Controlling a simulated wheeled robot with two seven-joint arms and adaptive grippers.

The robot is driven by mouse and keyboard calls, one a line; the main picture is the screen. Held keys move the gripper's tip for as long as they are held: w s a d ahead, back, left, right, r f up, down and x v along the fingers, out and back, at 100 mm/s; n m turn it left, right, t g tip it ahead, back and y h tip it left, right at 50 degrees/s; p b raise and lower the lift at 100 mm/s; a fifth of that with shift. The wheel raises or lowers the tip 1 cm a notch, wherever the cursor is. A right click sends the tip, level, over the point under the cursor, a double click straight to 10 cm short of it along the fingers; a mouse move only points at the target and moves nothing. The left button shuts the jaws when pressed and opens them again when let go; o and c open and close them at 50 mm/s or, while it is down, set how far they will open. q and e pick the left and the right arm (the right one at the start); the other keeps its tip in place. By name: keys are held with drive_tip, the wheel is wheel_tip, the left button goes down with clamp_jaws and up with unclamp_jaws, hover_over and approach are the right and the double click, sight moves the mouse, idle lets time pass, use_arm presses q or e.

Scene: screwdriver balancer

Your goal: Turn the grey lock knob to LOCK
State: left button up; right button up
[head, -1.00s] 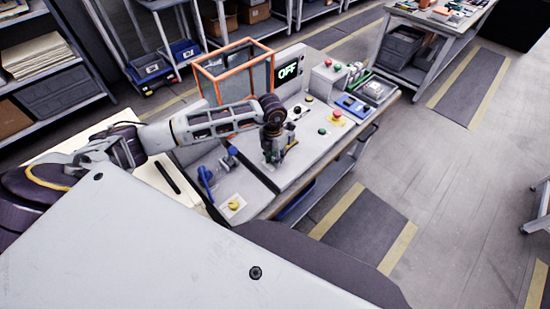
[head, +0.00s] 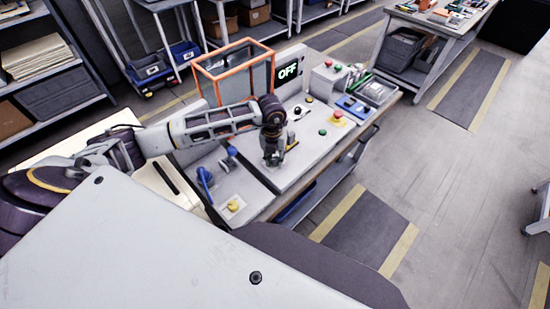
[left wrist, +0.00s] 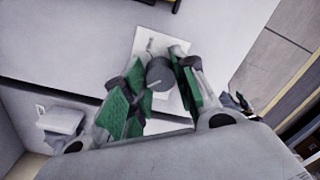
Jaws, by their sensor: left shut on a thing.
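The grey lock knob (left wrist: 160,72) shows in the left wrist view on a pale square plate (left wrist: 178,100), which is fixed to the light panel. A pale line marks the knob's face; I cannot read any lettering beside it. My left gripper (left wrist: 159,78) has a green-padded finger on each side of the knob and is shut on it. In the head view my left gripper (head: 273,158) is low over the front of the panel and hides the knob. My right gripper is not in view.
The bench panel (head: 310,150) carries a red button (head: 338,114), a green button (head: 322,132) and blue handles (head: 204,178) on the left. A display (head: 288,71) reads OFF. An orange-framed guard (head: 232,75) stands behind my left arm. Open floor lies right.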

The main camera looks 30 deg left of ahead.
sight(273, 159)
use_arm(q)
drive_tip(key=shift+r, duration=0.1)
drive_tip(key=o, duration=1.1)
drive_tip(key=shift+c, duration=0.2)
wheel_tip(273, 159, up, 12)
drive_tip(key=shift+a, duration=0.3)
drive_tip(key=shift+s, duration=0.1)
idle(0.4)
